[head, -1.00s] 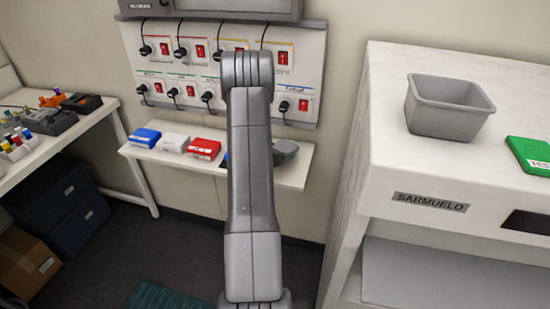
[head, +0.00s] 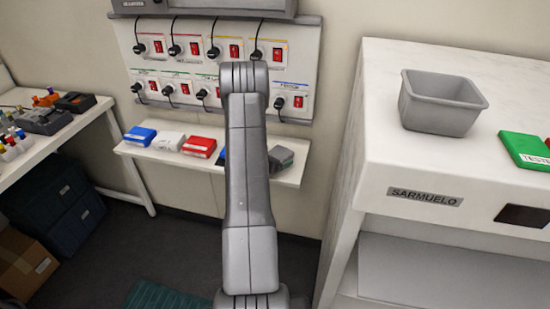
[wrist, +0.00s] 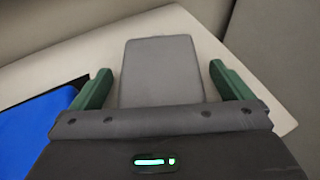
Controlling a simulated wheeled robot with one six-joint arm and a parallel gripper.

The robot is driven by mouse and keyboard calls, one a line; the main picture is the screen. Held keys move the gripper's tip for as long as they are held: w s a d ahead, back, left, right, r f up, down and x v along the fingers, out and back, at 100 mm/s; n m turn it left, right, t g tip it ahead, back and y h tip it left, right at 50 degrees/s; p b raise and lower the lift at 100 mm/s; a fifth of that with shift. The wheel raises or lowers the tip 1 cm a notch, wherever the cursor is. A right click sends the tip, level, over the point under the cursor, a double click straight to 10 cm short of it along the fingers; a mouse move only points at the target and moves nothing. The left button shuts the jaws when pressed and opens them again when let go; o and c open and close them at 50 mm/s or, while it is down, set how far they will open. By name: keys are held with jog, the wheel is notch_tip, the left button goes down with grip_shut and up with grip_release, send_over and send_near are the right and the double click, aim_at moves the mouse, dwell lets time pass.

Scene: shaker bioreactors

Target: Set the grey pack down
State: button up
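The grey pack (wrist: 160,70) lies between the two green fingers of my gripper (wrist: 160,74) in the wrist view, over the pale shelf. A narrow gap shows between the pack and each finger, so my gripper looks open around it. In the head view the grey pack (head: 283,158) shows partly, to the right of my arm at the right end of the wall shelf (head: 290,177). My arm hides most of the gripper there. Whether the pack's underside rests fully on the shelf is hidden.
A blue pack (wrist: 35,125) lies close left of my gripper. Further left on the shelf are a red pack (head: 200,147), a white pack (head: 170,141) and another blue pack (head: 140,136). Switches and plugs line the panel above. A grey bin (head: 440,105) stands on the right counter.

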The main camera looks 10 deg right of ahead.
jog(key=shift+r, duration=0.15)
jog(key=shift+a+r+p, duration=0.1)
jog(key=shift+p, duration=0.2)
jog(key=b+v, duration=0.2)
jog(key=v, duration=0.9)
jog(key=shift+s+a, duration=0.3)
jog(key=shift+s, duration=0.05)
jog(key=p+x, duration=0.1)
jog(key=x, duration=1.1)
jog(key=shift+w+d+p, duration=0.15)
jog(key=shift+d+p, duration=0.1)
jog(key=shift+p, duration=0.15)
jog(key=shift+a+r, duration=0.15)
jog(key=shift+r, duration=0.5)
